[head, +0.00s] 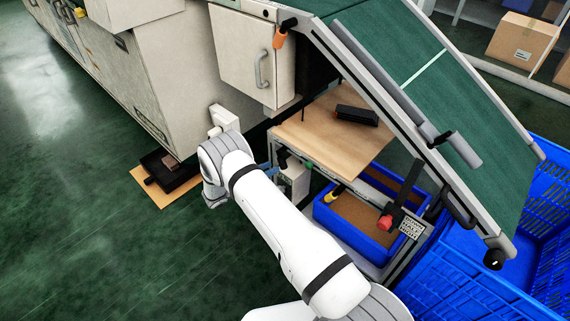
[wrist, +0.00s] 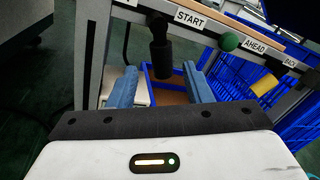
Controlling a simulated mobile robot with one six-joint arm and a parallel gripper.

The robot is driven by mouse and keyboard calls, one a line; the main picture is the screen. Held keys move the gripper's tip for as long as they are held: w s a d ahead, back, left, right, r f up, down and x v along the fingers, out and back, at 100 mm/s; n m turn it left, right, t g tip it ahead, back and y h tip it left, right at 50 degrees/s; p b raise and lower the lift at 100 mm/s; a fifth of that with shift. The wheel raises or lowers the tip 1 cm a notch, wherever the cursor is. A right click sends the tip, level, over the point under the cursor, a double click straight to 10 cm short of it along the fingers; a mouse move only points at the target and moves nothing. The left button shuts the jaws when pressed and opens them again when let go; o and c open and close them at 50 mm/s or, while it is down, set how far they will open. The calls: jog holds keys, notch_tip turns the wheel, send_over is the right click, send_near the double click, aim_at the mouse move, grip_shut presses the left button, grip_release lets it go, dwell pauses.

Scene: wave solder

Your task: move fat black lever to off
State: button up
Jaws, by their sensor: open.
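The fat black lever (wrist: 160,58) hangs down from a grey rail, just left of the START label (wrist: 189,17), in the wrist view. My gripper (wrist: 160,75) is open, with its two blue fingers on either side of the lever in the picture. The fingers look apart from the lever, and I cannot tell whether it is between them in depth. No OFF label is readable; a label at the upper left is mostly cut off.
A green knob (wrist: 229,41) and a yellow knob (wrist: 265,85) sit right of the lever, near the AHEAD label (wrist: 255,47). A blue bin (head: 327,217) stands below the wooden board (head: 330,145). A large blue crate (head: 470,290) is at the right.

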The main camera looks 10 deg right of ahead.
aim_at(282, 162)
jog(key=x, duration=0.6)
jog(key=shift+s+b, duration=0.1)
jog(key=shift+b, duration=0.3)
jog(key=shift+c, duration=0.3)
